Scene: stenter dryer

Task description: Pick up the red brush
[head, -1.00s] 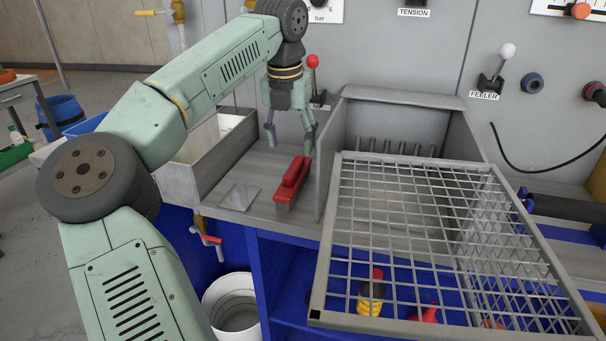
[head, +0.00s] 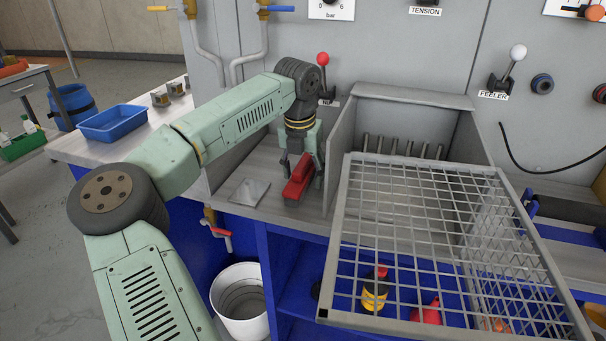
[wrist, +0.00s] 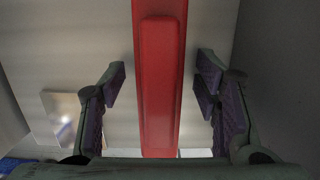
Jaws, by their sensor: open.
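The red brush (head: 297,182) lies on the grey worktop, left of the mesh guard and close to an upright grey partition. In the wrist view the brush (wrist: 160,75) runs lengthwise through the middle of the picture. My gripper (head: 303,178) is low over the brush with its fingers on either side of it. In the wrist view my gripper (wrist: 160,85) is open, with a gap between each finger pad and the brush. The brush's bristles are not clearly visible.
A small metal plate (head: 249,191) lies left of the brush. A grey partition (head: 337,150) rises close on the right, and an open wire mesh guard (head: 430,240) juts forward beyond it. A red-knobbed lever (head: 324,75) stands behind. A white bucket (head: 241,300) is below.

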